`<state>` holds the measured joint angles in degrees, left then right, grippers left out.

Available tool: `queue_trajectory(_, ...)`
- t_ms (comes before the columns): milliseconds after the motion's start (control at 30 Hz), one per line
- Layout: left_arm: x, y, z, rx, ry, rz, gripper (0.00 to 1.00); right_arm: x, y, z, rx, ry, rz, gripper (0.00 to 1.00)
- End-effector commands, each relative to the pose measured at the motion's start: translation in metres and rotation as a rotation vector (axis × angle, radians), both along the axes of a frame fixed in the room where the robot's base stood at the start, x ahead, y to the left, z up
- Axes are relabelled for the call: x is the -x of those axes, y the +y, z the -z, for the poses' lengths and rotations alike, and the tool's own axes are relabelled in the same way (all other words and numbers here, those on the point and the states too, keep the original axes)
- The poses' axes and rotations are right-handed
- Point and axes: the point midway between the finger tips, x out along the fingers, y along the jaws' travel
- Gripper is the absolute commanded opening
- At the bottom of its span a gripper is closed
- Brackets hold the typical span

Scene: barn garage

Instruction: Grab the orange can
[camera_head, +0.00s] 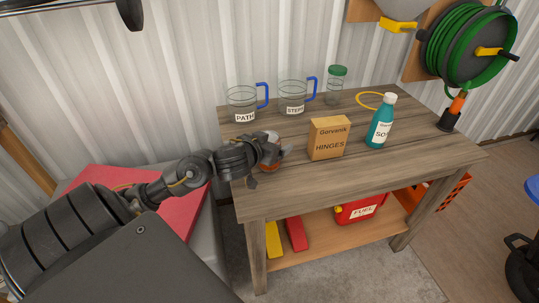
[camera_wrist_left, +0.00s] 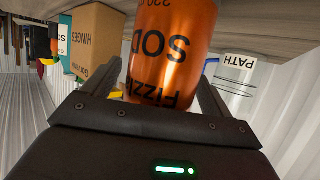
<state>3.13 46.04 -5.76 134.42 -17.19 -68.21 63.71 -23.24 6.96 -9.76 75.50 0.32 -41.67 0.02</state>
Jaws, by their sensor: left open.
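The orange can (camera_wrist_left: 172,45) fills the upper middle of the left wrist view, upside down there, with dark lettering. In the head view only a small orange part of the can (camera_head: 268,168) shows past my left gripper (camera_head: 271,165), at the left part of the wooden table. The left gripper is open. In the left wrist view its two fingers (camera_wrist_left: 155,95) are on either side of the can's near end. I cannot tell whether either finger touches it. My right gripper is not in view.
On the wooden table (camera_head: 350,172) stand a HINGES box (camera_head: 329,138) close right of the gripper, a teal bottle (camera_head: 381,122), a green-lidded jar (camera_head: 336,86) and two glass mugs, PATH (camera_head: 241,103) and STEPH (camera_head: 292,96), behind. The table's front is clear.

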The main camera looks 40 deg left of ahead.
Motion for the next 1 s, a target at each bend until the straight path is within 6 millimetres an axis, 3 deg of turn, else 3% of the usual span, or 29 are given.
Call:
queue_trajectory(267,-0.0037,0.0002,0.0013,-0.001,0.0,0.001,0.85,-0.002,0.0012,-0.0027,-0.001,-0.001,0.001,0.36)
queue_trajectory(633,-0.0034,0.0003,0.0013,-0.001,0.0,0.001,0.38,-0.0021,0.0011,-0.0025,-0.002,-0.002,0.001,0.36)
queue_trajectory(1000,-0.0035,0.0,-0.0005,0.0,0.0,0.002,0.37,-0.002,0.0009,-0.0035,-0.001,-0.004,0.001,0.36)
